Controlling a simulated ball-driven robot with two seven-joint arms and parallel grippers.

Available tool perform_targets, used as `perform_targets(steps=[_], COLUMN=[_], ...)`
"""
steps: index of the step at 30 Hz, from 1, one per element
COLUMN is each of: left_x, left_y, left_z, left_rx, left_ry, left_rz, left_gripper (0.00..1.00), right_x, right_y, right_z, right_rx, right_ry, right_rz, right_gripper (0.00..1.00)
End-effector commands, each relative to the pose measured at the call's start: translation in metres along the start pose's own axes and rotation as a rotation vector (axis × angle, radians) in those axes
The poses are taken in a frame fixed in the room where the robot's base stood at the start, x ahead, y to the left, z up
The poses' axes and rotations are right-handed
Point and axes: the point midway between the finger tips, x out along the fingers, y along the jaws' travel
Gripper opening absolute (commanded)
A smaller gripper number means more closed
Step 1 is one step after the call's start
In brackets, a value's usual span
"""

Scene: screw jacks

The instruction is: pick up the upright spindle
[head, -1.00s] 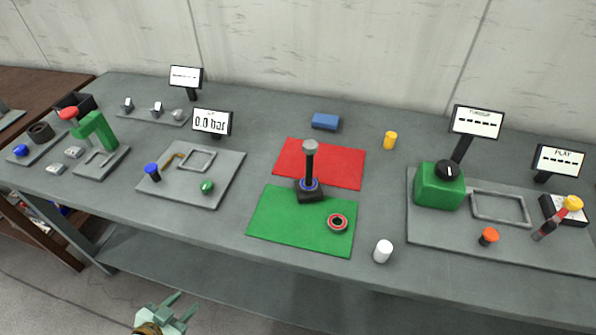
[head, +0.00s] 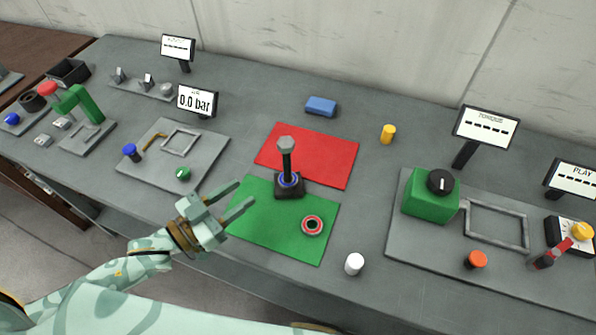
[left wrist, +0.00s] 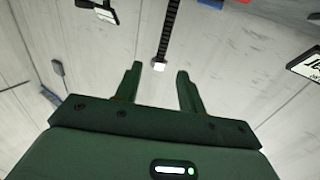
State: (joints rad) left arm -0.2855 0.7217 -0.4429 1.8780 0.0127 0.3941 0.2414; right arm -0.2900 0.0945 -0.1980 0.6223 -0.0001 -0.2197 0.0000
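The upright spindle (head: 287,161) is a dark rod with a grey head. It stands in a dark square base (head: 289,187) with a blue ring, between the red and green mats. My left gripper (head: 246,192) is open and empty, left of the spindle and above the green mat's left part, its fingers pointing toward the spindle, apart from it. In the left wrist view, the open fingers (left wrist: 159,70) show with a dark ribbed rod (left wrist: 170,30) ending in a light head beyond them; it appears to be the spindle. My right gripper is out of view.
The red mat (head: 320,155) lies behind. A plate with a green button (head: 183,174) is to the left. A green box (head: 430,197) stands right.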

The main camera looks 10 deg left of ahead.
Motion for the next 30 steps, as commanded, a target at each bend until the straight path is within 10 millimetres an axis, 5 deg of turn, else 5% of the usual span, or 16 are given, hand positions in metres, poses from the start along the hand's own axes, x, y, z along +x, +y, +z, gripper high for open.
perform_targets(steps=[9,24,30], left_x=[0.076,0.139,0.149], left_y=[-0.001,-0.008,-0.007], left_z=[-0.001,-0.002,-0.002], left_rx=[0.002,0.001,0.001], left_ry=[0.003,0.000,-0.003], left_rz=[-0.001,-0.001,0.000], left_gripper=[0.40,0.40,0.40], right_x=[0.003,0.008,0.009], right_y=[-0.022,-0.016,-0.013], right_z=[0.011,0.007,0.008], right_rx=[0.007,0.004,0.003], right_ry=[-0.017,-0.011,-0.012], right_rz=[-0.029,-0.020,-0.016], right_gripper=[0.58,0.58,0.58])
